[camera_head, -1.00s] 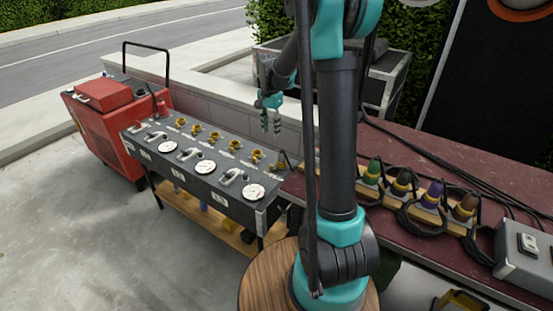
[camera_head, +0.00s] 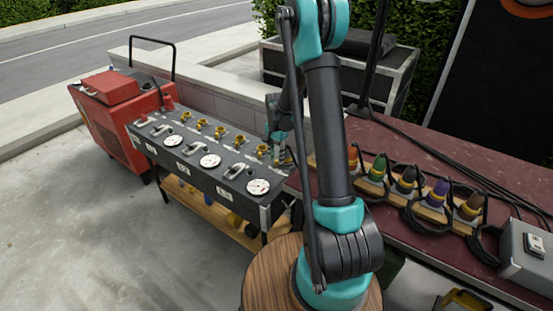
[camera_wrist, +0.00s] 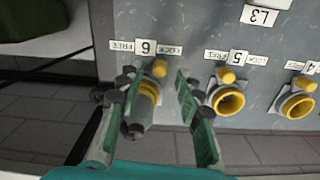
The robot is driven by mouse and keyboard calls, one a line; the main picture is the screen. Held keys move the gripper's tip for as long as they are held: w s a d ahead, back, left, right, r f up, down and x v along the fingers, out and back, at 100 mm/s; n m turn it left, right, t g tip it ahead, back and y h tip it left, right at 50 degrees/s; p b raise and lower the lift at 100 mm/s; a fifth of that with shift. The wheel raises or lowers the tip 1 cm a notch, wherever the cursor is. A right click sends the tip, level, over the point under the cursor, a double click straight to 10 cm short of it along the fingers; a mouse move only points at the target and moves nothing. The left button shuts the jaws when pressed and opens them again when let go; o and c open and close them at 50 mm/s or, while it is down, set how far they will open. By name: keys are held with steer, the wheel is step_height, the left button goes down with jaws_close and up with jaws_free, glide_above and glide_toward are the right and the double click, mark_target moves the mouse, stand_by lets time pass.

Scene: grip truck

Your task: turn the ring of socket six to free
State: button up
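The wrist view shows socket six (camera_wrist: 148,92) on the grey panel, under a "6" label with FREE at its left and LOCK at its right. Its yellow ring has a tab (camera_wrist: 159,68) that sits to the right of the number, toward LOCK. A dark plug-like body (camera_wrist: 138,126) shows in the socket. My gripper (camera_wrist: 155,84) is open, with one green finger on each side of socket six. I cannot tell whether either finger touches the ring. In the head view my gripper (camera_head: 284,152) is at the right end of the panel and hides socket six.
In the head view, several coloured plugs (camera_head: 407,180) with black cables lie on the dark red table (camera_head: 430,150). A red machine (camera_head: 110,115) stands at the left.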

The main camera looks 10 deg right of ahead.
steer(key=shift+f, duration=0.7)
steer(key=shift+c, duration=0.4)
jaws_close()
steer(key=shift+s, duration=0.1)
steer(key=n, duration=0.1)
steer(key=s+d+n, duration=0.1)
steer(key=n, duration=0.1)
steer(key=s+n, duration=0.1)
steer(key=n, duration=0.1)
steer(key=shift+d, duration=0.15)
steer(key=shift+s+d+n, duration=0.25)
steer(key=shift+d+n, duration=0.2)
steer(key=shift+n, duration=0.75)
steer(key=shift+s+d+n, duration=0.2)
steer(key=shift+d+n, duration=0.2)
steer(key=shift+n, duration=0.8)
